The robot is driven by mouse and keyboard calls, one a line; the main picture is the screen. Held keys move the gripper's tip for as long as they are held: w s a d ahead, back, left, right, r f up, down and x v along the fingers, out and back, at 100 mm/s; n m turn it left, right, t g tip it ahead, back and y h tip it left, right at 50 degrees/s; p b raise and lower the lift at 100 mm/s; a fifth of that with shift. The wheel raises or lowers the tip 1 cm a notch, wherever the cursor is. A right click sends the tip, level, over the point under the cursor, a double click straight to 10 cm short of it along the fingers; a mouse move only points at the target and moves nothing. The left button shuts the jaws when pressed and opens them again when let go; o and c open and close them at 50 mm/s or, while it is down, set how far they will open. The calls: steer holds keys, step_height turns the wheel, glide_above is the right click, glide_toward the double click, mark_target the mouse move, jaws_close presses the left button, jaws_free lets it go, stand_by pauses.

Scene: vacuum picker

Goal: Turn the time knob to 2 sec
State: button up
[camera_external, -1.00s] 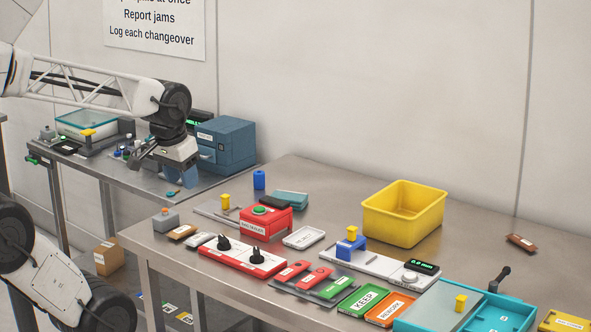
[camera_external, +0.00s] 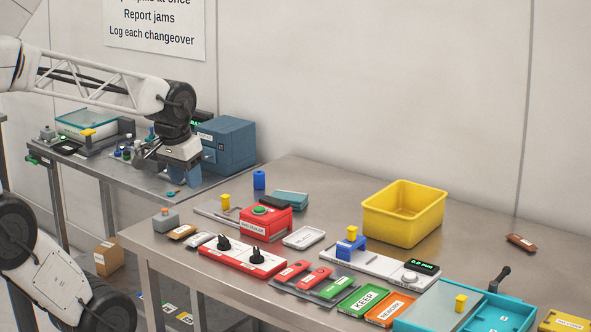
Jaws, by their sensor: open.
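Two black knobs stand on a red-edged panel with a white top (camera_external: 241,262) at the table's front left. One is the left knob (camera_external: 224,243), the other the right knob (camera_external: 257,255). Their labels are too small to read, so I cannot tell which is the time knob or where either points. Behind the panel sits a red heat sealer (camera_external: 265,221) with a green button. My gripper (camera_external: 182,188) hangs in the air left of and behind the knobs, pointing down, apart from them. It is open and empty, with blue fingers.
A grey box with an orange button (camera_external: 165,221) and small brown and white blocks lie left of the panel. A yellow bin (camera_external: 403,214) stands farther back. A second bench with a blue box (camera_external: 225,145) stands behind my gripper.

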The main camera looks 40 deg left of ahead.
steer(key=w+d+f+n+g+h, duration=0.1)
steer(key=w+f+n+g, duration=0.15)
steer(key=w, duration=0.25)
steer(key=w+d+f+n+g, duration=0.1)
steer(key=w+f+n, duration=0.1)
steer(key=w+f, duration=0.25)
steer(key=n+g+h, duration=0.2)
steer(key=n, duration=0.2)
glide_toward(257, 250)
steer(key=shift+s+d+f, duration=0.2)
steer(key=shift+d+f, duration=0.05)
steer(key=shift+f, duration=0.4)
steer(key=shift+f, duration=0.1)
steer(key=shift+x, duration=3.85)
steer(key=shift+s, duration=0.1)
jaws_close()
